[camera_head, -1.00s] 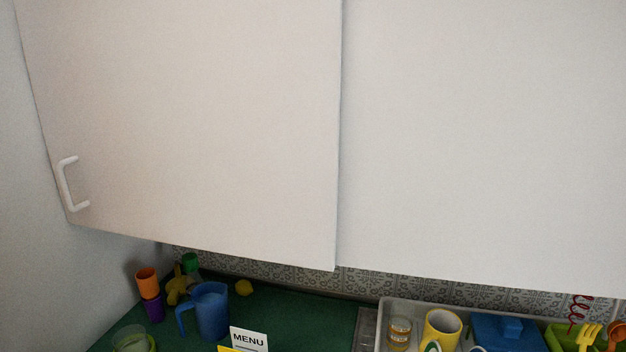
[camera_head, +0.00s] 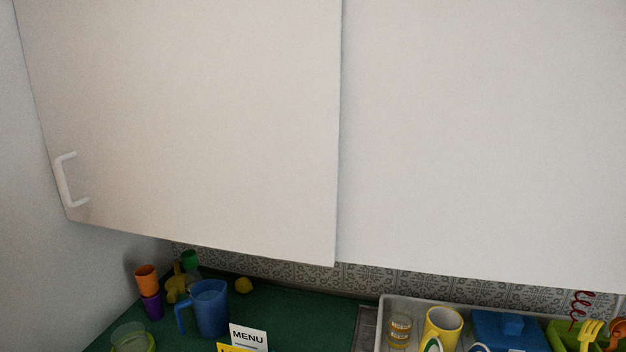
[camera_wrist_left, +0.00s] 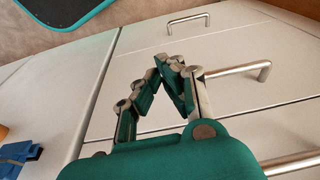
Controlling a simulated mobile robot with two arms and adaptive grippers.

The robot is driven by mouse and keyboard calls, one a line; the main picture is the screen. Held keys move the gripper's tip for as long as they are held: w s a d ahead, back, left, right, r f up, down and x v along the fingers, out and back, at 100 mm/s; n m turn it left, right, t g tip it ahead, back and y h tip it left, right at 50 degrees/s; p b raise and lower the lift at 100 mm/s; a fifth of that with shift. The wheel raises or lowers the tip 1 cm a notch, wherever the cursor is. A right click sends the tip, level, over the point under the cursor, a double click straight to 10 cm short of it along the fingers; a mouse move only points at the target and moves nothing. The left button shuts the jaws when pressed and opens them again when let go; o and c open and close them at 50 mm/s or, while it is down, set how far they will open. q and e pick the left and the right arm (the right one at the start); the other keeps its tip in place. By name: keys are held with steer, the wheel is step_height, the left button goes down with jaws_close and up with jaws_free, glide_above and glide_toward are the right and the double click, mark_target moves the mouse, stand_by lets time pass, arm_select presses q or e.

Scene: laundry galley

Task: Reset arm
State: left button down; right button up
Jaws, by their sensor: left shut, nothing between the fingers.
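My left gripper (camera_wrist_left: 172,72) shows in the left wrist view, green with grey metal joints. Its fingers meet at the tips and hold nothing. It is in front of white drawer fronts (camera_wrist_left: 135,95) with metal bar handles (camera_wrist_left: 238,70), and I cannot tell how far from them it is. Neither gripper shows in the head view, and my right gripper is in no view.
A white wall cabinet (camera_head: 190,120) with a handle (camera_head: 68,180) fills the head view. Below it, a green counter (camera_head: 290,315) holds a blue jug (camera_head: 209,308), stacked cups (camera_head: 148,290), a menu card (camera_head: 248,338) and a grey tray (camera_head: 383,318) with several items.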

arm_select(q)
steer(key=s+a+f, duration=0.1)
steer(key=s+f, duration=0.8)
steer(key=f, duration=0.3)
steer(key=s+a+f+g+b, duration=0.1)
steer(key=s+a+f, duration=0.1)
steer(key=s+f, duration=0.7)
step_height(320, 180, down, 3)
steer(key=shift+s+a+r+g, duration=0.1)
steer(key=shift+s+a+g, duration=0.05)
steer(key=shift+s+g, duration=0.2)
